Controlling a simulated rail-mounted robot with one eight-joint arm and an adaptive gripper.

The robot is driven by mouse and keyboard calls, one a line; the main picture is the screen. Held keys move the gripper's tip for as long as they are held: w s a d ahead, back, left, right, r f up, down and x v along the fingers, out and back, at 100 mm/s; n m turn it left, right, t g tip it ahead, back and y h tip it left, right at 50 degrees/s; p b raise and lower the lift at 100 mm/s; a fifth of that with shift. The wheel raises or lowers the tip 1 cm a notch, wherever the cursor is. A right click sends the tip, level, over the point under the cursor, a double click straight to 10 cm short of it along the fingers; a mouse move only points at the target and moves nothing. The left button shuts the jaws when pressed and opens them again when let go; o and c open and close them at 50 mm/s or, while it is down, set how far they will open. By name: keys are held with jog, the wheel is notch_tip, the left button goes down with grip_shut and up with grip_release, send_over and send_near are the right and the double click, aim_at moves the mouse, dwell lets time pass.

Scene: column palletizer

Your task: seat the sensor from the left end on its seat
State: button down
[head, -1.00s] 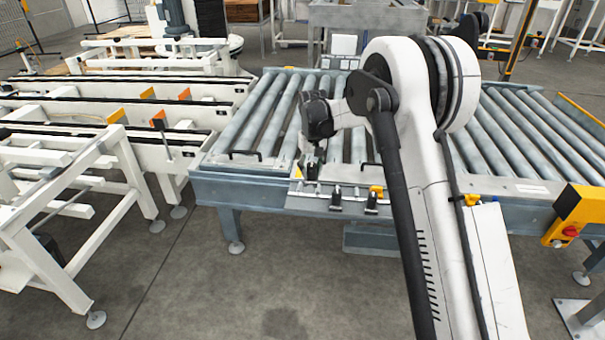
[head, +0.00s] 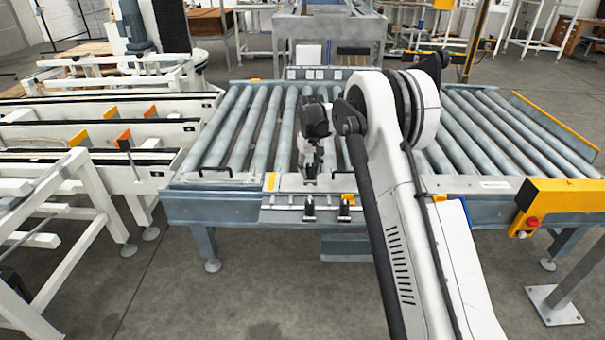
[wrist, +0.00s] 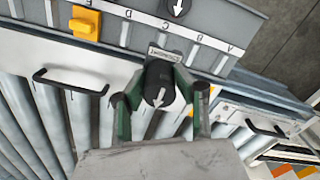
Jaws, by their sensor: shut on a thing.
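My gripper (head: 312,172) hangs over the near edge of the roller conveyor. In the wrist view my gripper (wrist: 159,80) is shut on a black round sensor (wrist: 157,88) with a white arrow on its face, between its green-edged fingers. A grey rail (wrist: 215,35) with letters lies just beyond the fingers; A, B, D and E can be read. Another black sensor (wrist: 178,6) with a white arrow stands on this rail, cut by the frame's top. In the head view two dark upright pieces (head: 310,208) stand on the rail, below my gripper. The held sensor's underside is hidden.
A yellow block (wrist: 85,22) sits on the rail near E; it also shows in the head view (head: 348,199). Black handles (wrist: 68,80) stand on the conveyor edge. A yellow box with a red button (head: 545,205) is at right. White frames (head: 60,200) stand at left.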

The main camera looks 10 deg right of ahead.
jog(key=shift+f+b, duration=2.15)
jog(key=shift+f, duration=1.7)
jog(key=shift+f, duration=0.15)
jog(key=shift+f+b, duration=0.35)
jog(key=shift+b, duration=0.1)
jog(key=shift+f+b, duration=0.4)
jog(key=shift+f, duration=0.25)
jog(key=c, duration=1.3)
grip_release()
